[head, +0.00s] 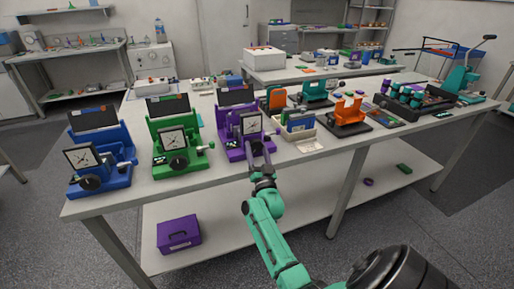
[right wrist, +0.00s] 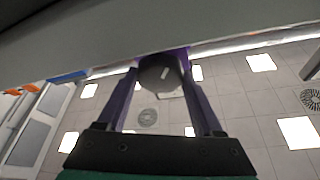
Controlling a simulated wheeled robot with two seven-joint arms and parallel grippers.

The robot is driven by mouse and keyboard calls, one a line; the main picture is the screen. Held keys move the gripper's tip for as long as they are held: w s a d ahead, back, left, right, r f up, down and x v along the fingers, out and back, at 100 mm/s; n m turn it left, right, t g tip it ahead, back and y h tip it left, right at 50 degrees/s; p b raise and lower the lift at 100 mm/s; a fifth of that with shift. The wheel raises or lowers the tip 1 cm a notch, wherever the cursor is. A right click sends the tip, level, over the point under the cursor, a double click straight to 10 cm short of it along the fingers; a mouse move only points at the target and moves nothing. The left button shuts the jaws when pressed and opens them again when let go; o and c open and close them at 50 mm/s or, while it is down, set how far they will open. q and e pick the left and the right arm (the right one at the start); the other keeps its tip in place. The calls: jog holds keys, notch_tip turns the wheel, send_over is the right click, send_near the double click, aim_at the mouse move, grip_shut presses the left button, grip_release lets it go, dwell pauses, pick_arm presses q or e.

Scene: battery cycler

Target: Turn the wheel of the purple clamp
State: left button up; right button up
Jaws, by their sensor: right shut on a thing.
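The purple clamp (head: 235,153) stands on the front table, right of the green one, with a square dial gauge (head: 250,123) facing me. My right gripper (head: 259,153) reaches up to its front from below. In the right wrist view the dark round wheel (right wrist: 160,75) with a white mark sits between the two fingertips, and the gripper is shut on it. The mark is tilted slightly to the right of upright. In the head view the gripper mostly hides this wheel. My left gripper is not in view.
A green clamp (head: 172,135) and a blue clamp (head: 104,150) stand to the left. A cream tray (head: 290,133) with upright packs and an orange holder (head: 348,112) stand close on the right. A purple box (head: 179,234) sits on the lower shelf.

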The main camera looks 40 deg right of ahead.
jog(key=o, duration=1.4)
jog(key=shift+c, duration=0.2)
jog(key=b+v, duration=0.2)
jog(key=v, duration=1.2)
jog(key=shift+s, duration=0.25)
jog(key=shift+a+f, duration=0.1)
jog(key=shift+a, duration=0.05)
